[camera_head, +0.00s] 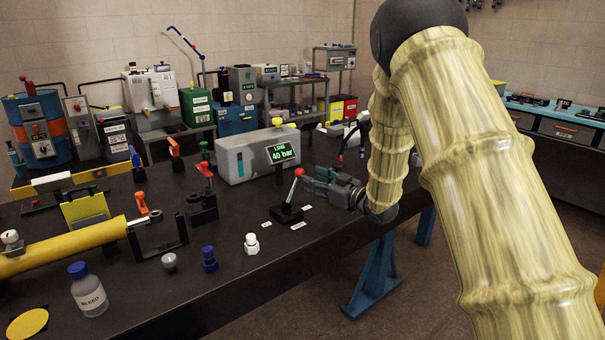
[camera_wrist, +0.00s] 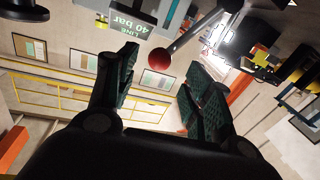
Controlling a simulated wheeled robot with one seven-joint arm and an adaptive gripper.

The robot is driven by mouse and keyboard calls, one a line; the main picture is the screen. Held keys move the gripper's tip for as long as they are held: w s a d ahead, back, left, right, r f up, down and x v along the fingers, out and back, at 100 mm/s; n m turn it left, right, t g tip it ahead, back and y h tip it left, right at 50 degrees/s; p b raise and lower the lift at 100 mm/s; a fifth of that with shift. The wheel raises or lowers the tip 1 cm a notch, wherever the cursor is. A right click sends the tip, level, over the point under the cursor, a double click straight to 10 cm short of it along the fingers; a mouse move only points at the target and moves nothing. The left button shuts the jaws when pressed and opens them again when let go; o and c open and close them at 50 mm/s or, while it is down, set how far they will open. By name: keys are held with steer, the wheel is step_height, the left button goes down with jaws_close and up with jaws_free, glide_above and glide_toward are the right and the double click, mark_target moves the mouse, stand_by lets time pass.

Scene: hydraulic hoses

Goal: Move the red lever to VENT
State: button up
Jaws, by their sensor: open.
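The red lever has a red ball knob (camera_head: 298,172) on a thin rod that rises from a dark base (camera_head: 287,214) on the bench. The rod leans slightly to the right. Small white labels (camera_head: 298,226) lie around the base, too small to read, so I cannot tell which is VENT. My gripper (camera_head: 312,182) is just right of the knob, low over the bench, pointing left. In the wrist view the red knob (camera_wrist: 159,61) shows between and slightly beyond the fingertips of my open gripper (camera_wrist: 160,72). I see no clear contact.
A grey box (camera_head: 240,160) with a green display reading LINE 40 bar stands behind the lever. A white fitting (camera_head: 251,244) and a blue fitting (camera_head: 209,260) stand front left. Other levers, a yellow cylinder (camera_head: 65,249) and a BLEED bottle (camera_head: 88,290) are further left.

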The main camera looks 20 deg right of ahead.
mark_target(303, 171)
steer(key=shift+x, duration=2.7)
steer(key=shift+r, duration=0.1)
jaws_close()
